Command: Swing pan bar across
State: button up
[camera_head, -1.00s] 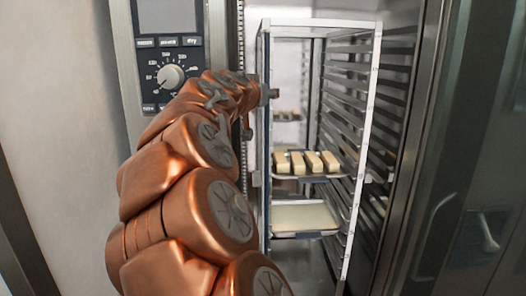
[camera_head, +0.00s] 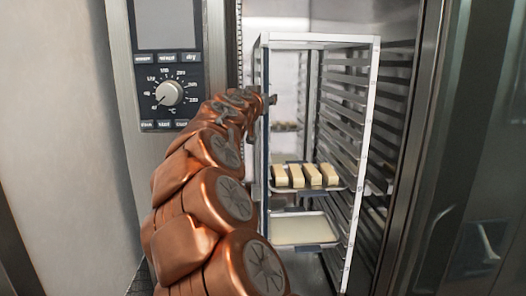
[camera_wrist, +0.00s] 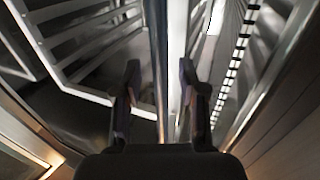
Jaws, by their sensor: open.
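The pan bar (camera_head: 265,150) is a dark upright strip along the left front post of a pale wheeled rack (camera_head: 318,40) in the head view. My gripper (camera_head: 271,99) is at the upper part of that post, mostly hidden behind my own arm. In the wrist view my gripper (camera_wrist: 160,88) is open with two dark fingers apart. A long grey bar (camera_wrist: 158,50) and a white post (camera_wrist: 177,40) run through the gap between them. I cannot tell whether either is touched, or how deep they are between the fingers.
The rack stands in an open cabinet. One tray (camera_head: 285,189) carries several pale blocks; a lower tray (camera_head: 303,231) holds a flat pale sheet. A control panel with a dial (camera_head: 169,93) is on the left. A dark door edge (camera_head: 415,150) bounds the right side.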

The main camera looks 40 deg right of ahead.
jog(key=shift+w+d, duration=0.25)
jog(key=shift+d, duration=0.3)
jog(key=shift+w, duration=0.1)
jog(key=shift+d+b, duration=0.1)
jog(key=shift+b, duration=0.25)
grip_shut()
jog(key=shift+o, duration=0.3)
grip_release()
